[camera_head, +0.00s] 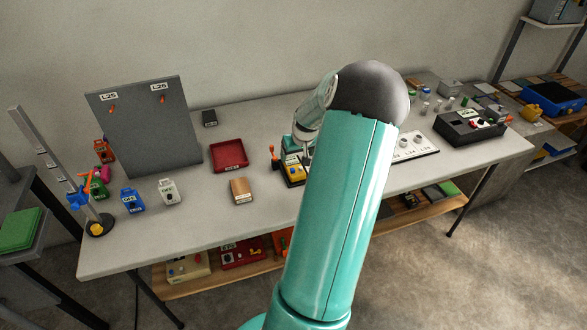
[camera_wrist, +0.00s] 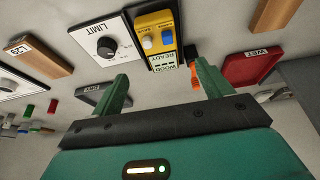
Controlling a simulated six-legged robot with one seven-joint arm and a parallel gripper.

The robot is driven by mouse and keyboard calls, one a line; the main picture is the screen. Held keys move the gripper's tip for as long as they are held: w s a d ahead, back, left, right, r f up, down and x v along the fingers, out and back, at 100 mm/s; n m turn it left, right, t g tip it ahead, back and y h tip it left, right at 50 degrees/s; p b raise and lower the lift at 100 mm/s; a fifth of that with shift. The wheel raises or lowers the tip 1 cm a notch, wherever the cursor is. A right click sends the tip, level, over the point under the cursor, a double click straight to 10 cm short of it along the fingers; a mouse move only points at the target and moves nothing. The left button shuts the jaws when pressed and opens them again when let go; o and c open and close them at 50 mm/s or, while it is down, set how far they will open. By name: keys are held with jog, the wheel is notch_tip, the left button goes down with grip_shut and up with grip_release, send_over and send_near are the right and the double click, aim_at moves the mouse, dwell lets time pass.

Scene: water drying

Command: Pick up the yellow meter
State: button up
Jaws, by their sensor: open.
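The yellow meter (camera_head: 293,167) stands on a dark base on the table, just below my gripper and partly beside my arm in the head view. In the wrist view the yellow meter (camera_wrist: 153,22) shows a blue and a white button and a pale READY / WOOD panel. My gripper (camera_wrist: 162,78) is open and empty. Its two green fingers point toward the meter, with the meter between their lines and apart from them. In the head view my gripper (camera_head: 303,143) is small and partly hidden by my arm.
A LIMIT knob panel (camera_wrist: 108,40) sits left of the meter and an orange lever (camera_wrist: 193,76) beside it. A red tray (camera_head: 229,166) and a wooden block (camera_head: 241,188) lie nearby. A tall grey board (camera_head: 145,130) stands at left.

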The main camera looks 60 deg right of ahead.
aim_at(294, 165)
jog(key=x, duration=0.8)
jog(key=shift+w+f, duration=0.1)
jog(key=shift+f, duration=0.05)
jog(key=c, duration=1.1)
jog(key=shift+c, duration=0.7)
